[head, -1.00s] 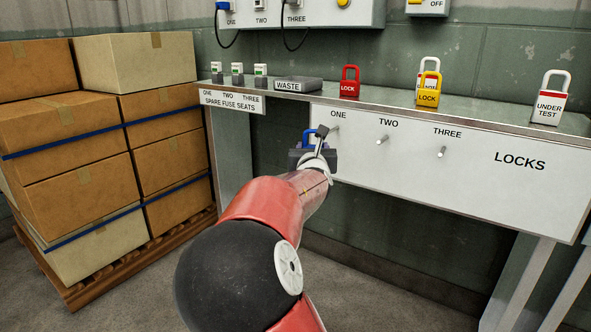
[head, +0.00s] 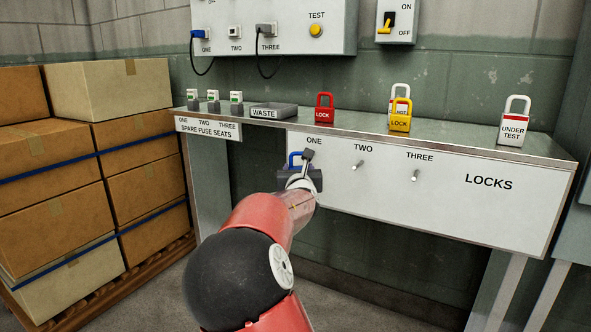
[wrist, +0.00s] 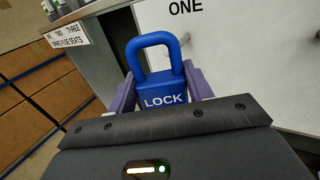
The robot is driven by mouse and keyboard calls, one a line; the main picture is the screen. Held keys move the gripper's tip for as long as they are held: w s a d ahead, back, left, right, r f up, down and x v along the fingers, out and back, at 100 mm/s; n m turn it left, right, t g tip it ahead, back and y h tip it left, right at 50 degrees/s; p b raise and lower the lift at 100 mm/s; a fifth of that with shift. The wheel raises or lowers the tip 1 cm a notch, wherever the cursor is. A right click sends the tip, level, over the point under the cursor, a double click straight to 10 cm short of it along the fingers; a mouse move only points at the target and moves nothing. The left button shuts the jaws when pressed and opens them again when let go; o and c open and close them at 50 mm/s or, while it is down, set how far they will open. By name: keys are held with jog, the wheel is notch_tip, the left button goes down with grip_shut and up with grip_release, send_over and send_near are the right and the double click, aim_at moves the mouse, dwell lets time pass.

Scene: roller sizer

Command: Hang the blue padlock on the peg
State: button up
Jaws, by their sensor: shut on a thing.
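The blue padlock (wrist: 165,90), marked LOCK, is held upright between the purple fingers of my gripper (wrist: 160,92) in the wrist view, shackle up. In the head view the padlock's blue shackle (head: 296,158) shows above my gripper (head: 303,170), in front of the white LOCKS panel near the label ONE. The peg under ONE is hidden behind my arm in the head view. The peg under TWO (head: 357,165) and the peg under THREE (head: 415,175) are bare. I cannot tell how far the shackle is from the panel.
On the bench top (head: 350,127) stand a red padlock (head: 325,108), a yellow padlock (head: 400,117), a white padlock behind it, an UNDER TEST padlock (head: 514,122) and a WASTE tray (head: 273,110). Stacked boxes (head: 145,150) fill the left. Space before the panel's right part is clear.

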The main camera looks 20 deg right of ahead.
jog(key=w+d+f+p, duration=0.1)
jog(key=w+d+p, duration=0.1)
jog(key=w+d, duration=0.1)
jog(key=shift+w+d+f, duration=0.2)
jog(key=shift+w+d, duration=0.15)
jog(key=shift+d, duration=0.55)
dwell(0.7)
